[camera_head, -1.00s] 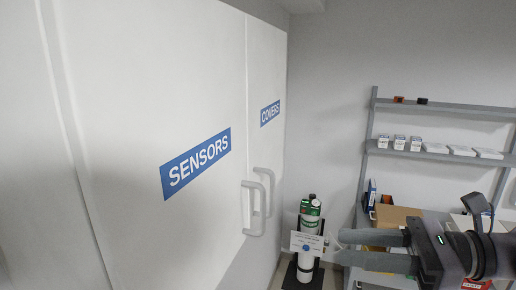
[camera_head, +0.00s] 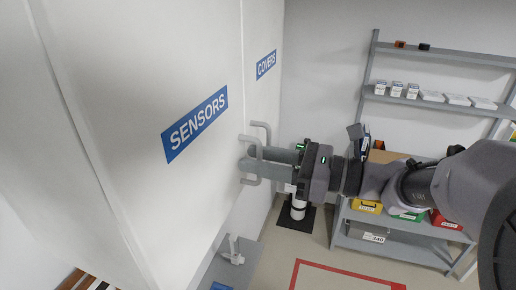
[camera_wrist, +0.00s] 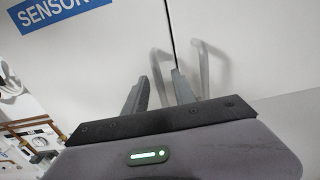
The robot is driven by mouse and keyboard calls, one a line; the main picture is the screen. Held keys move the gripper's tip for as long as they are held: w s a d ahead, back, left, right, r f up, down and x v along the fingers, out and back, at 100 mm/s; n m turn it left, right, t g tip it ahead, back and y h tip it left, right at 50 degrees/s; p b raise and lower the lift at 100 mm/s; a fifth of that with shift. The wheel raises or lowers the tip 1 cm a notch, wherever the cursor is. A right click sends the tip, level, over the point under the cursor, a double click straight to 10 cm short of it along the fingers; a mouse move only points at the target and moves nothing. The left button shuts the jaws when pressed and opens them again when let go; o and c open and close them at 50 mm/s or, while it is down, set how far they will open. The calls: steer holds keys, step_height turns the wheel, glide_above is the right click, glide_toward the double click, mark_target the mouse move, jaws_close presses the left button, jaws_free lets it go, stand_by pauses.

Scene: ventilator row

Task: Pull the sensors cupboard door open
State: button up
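The white sensors cupboard door (camera_head: 120,100) is shut and carries a blue SENSORS label (camera_head: 195,124). Its pale bar handle (camera_head: 247,181) is near the door's right edge, partly covered by my fingers in the head view. My gripper (camera_head: 252,160) reaches in from the right with its grey fingers at this handle. In the wrist view, my gripper (camera_wrist: 158,90) has its fingers apart, and the sensors handle (camera_wrist: 157,66) shows between them. I cannot tell whether either finger touches it.
The covers door handle (camera_head: 262,126) is close beside my fingers; it also shows in the wrist view (camera_wrist: 204,70). A grey shelf unit (camera_head: 440,55) with boxes stands at the right. A white cylinder (camera_head: 298,210) is below my gripper. Red floor marking (camera_head: 340,270) borders open floor.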

jaws_close()
stand_by(1.4)
